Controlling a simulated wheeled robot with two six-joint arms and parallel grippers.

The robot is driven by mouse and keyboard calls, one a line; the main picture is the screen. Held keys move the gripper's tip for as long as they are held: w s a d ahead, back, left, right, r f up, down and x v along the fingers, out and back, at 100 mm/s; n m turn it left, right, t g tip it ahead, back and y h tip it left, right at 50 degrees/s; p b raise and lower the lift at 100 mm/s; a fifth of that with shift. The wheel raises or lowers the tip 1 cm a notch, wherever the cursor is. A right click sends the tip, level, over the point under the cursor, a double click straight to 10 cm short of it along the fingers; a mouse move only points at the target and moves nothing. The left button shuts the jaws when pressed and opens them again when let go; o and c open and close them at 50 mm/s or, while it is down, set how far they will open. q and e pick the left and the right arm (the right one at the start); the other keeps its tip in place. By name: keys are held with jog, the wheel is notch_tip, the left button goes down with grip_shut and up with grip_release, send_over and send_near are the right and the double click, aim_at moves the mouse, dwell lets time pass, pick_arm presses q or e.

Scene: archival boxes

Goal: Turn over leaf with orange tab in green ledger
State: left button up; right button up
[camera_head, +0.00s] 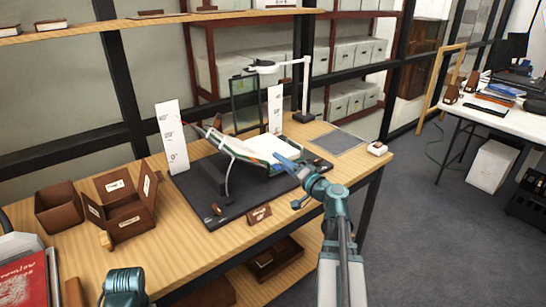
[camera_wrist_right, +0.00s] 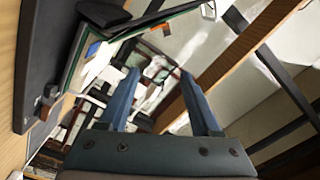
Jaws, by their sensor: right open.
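The green ledger (camera_head: 262,150) lies open on a dark stand, with white pages and a green cover edge. My right gripper (camera_head: 284,162) is at the ledger's right front edge. In the right wrist view my right gripper (camera_wrist_right: 160,74) has its two blue fingers apart with nothing held between them. The green ledger (camera_wrist_right: 104,36) shows to the left of the fingers, with a blue tab (camera_wrist_right: 93,49) on its pages. A small orange patch (camera_wrist_right: 166,29) shows near its far end; I cannot tell for sure whether it is the leaf's tab. My left gripper's fingers are not visible.
A black mat (camera_head: 190,182) lies under the stand, with white marked boards (camera_head: 172,138) standing beside it. A brown label block (camera_head: 259,214) is at the mat's front. Brown open boxes (camera_head: 125,208) stand at left. A grey pad (camera_head: 338,142) lies at right.

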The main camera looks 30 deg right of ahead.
jog(key=shift+s+d, duration=0.2)
jog(key=shift+s, duration=1.95)
jog(key=w+a+f+n+g+y+p, duration=0.1)
jog(key=a+f+n+g+y+p, duration=0.3)
jog(key=a, duration=1)
jog(key=a+f+n+g+y+p, duration=0.15)
jog(key=a+f+n+g, duration=0.35)
jog(key=a, duration=0.9)
jog(key=s+a+f+n+g+h+p, duration=0.1)
jog(key=s+a+n+g+h+p, duration=0.4)
jog(key=s+a, duration=0.8)
jog(key=s+g+h+p, duration=0.1)
jog(key=s+g+h, duration=0.1)
jog(key=g+h, duration=0.1)
jog(key=shift+s+a+f+n+g, duration=0.2)
jog(key=shift+a+n+g, duration=0.2)
jog(key=shift+g, duration=0.3)
jog(key=shift+d, duration=0.15)
